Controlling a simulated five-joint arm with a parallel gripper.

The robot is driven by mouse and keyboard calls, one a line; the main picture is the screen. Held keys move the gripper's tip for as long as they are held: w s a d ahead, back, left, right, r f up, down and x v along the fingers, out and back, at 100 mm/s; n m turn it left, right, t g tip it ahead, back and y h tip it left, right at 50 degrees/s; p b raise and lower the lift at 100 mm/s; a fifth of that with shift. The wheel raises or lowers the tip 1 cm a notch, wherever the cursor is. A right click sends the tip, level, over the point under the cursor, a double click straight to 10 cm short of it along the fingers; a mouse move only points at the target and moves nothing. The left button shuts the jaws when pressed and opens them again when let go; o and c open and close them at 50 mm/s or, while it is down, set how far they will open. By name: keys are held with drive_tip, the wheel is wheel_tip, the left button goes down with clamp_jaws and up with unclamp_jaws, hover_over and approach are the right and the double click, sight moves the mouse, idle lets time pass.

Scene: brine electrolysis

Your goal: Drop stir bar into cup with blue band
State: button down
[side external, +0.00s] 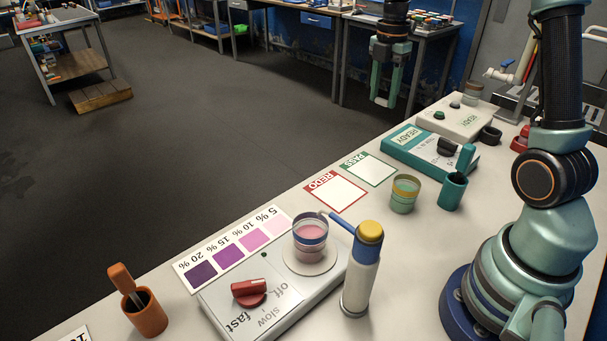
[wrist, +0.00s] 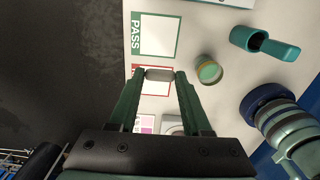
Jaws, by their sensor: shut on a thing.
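The cup with the blue band (side external: 311,238) holds pink liquid and stands upright on the round plate of the stirrer (side external: 216,304). In the wrist view my gripper (wrist: 160,76) is shut on the stir bar (wrist: 159,74), a small pale grey bar held crosswise between the fingertips. The cup with the blue band cannot be made out in the wrist view.
A bottle with a yellow cap (side external: 361,275) stands beside the blue-banded cup, its spout reaching towards the rim. A yellow-banded cup (side external: 404,195) and a teal holder (side external: 453,191) stand farther back. An orange holder (side external: 146,313) is front left. REDO (side external: 336,192) and PASS (side external: 368,169) cards are empty.

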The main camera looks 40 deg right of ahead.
drive_tip(key=shift+r, duration=0.1)
drive_tip(key=a, duration=0.7)
approach(310, 239)
drive_tip(key=w+d+f, duration=0.1)
drive_tip(key=w+d, duration=0.1)
drive_tip(key=d, duration=0.2)
drive_tip(key=shift+w+f, duration=0.1)
drive_tip(key=shift+f, duration=2.7)
drive_tip(key=shift+c, duration=1.4)
unclamp_jaws()
